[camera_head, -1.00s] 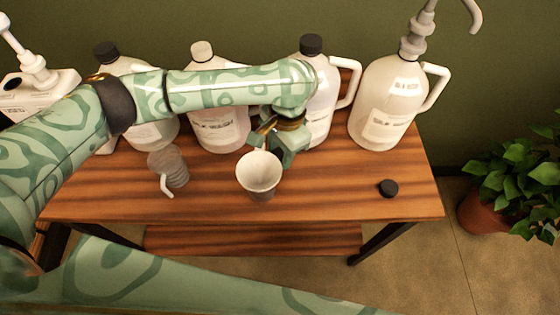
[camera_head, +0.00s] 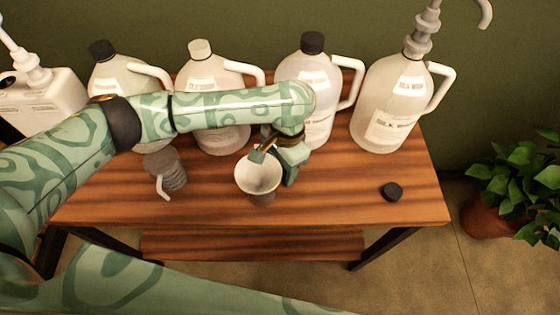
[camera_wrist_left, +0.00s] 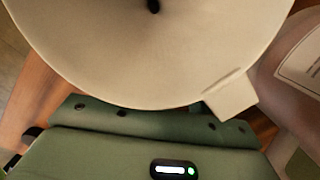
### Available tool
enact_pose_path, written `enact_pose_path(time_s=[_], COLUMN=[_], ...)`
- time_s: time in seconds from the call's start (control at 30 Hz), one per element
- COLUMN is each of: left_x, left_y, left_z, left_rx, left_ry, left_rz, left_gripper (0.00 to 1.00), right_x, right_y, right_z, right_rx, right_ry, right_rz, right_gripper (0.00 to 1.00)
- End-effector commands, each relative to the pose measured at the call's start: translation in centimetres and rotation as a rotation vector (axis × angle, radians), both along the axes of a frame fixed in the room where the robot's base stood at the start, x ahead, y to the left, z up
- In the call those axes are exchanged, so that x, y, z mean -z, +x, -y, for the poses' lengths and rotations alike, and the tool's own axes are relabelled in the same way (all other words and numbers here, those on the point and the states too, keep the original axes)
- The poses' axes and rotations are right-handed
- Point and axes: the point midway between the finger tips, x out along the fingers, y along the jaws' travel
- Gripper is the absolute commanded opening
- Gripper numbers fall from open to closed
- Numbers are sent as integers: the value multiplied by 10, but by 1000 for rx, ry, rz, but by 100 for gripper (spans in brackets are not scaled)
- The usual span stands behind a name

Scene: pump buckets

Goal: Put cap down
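A black cap (camera_head: 391,191) lies on the wooden table (camera_head: 330,200) near its right end, in front of the rightmost jug (camera_head: 385,105), which has a pump (camera_head: 420,38) in its neck. Nothing touches the cap. My left gripper (camera_head: 277,160) is near the table's middle, well left of the cap. It is right at the rim of a white funnel (camera_head: 258,173). The funnel (camera_wrist_left: 150,50) fills much of the left wrist view and hides the fingertips, so I cannot tell whether they grip it. My right gripper is not in view.
Jugs with caps stand along the back: a black-capped jug (camera_head: 122,78), a white-capped jug (camera_head: 212,85) and another black-capped jug (camera_head: 312,80). The table is free around the cap. A potted plant (camera_head: 490,210) stands right.

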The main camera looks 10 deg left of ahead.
Motion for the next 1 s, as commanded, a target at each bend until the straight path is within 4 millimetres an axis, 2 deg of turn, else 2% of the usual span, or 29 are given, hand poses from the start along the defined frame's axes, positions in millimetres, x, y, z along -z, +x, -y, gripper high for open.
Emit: enact_pose_path(time_s=[0.37,0.7,0.83,1.0], left_x=[-4,-91,-113,-127], left_y=[1,7,9,11], left_z=[0,6,8,10], left_rx=[1,0,-1,0], left_ry=[-1,0,0,0], left_rz=[-1,6,3,-1], left_gripper=[60,60,60,60], right_x=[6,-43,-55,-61], right_y=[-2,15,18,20], right_z=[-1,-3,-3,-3], right_rx=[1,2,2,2], right_ry=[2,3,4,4], right_rz=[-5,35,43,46], right_gripper=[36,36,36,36])
